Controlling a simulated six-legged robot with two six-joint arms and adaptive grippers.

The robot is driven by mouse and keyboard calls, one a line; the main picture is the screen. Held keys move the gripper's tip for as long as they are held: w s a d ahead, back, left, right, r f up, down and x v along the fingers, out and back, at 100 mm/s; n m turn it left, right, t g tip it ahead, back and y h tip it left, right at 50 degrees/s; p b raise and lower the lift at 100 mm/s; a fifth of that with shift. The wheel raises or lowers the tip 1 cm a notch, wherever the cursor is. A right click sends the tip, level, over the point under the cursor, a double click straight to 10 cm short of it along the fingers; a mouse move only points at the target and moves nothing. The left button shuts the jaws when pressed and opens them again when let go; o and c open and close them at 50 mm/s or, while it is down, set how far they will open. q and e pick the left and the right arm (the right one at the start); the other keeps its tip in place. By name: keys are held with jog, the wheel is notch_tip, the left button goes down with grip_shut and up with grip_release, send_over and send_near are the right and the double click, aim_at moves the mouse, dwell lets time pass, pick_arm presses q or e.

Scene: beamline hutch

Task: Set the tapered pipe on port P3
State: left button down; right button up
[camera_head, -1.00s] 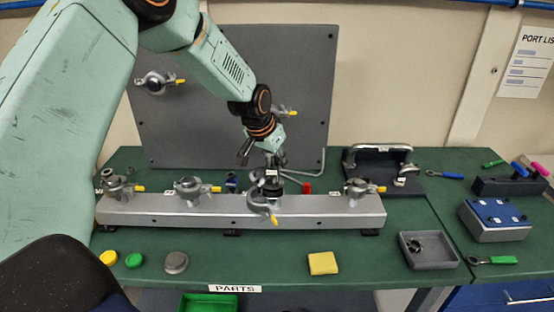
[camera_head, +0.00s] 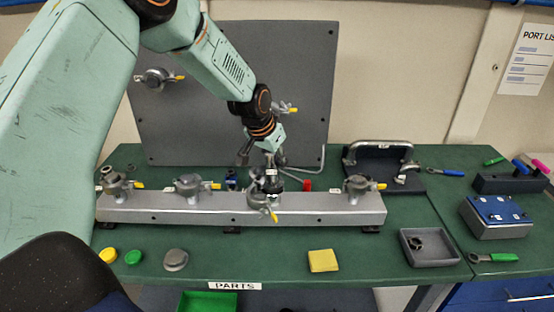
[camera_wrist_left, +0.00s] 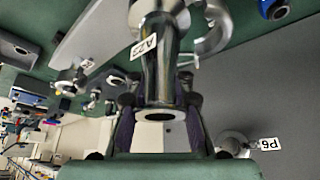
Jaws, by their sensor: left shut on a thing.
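In the head view the pipe (camera_head: 271,182) is upright at the third port from the left on the grey rail (camera_head: 320,208). An open-looking clamp (camera_head: 262,200) with a yellow handle hangs around or beside it. I cannot tell whether the pipe touches the port. My right gripper is not in view.
Other clamped ports stand on the rail at the left (camera_head: 115,185), centre-left (camera_head: 188,187) and right (camera_head: 358,186). Behind is a grey panel (camera_head: 225,120) with more clamps.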

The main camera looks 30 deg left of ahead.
pick_arm(q)
jog(key=shift+w+d+f, duration=0.1)
dwell(0.3)
jog(key=c, duration=1.3)
grip_release()
jog(key=shift+o, duration=1)
jog(key=v, duration=1.2)
jog(key=shift+f, duration=0.1)
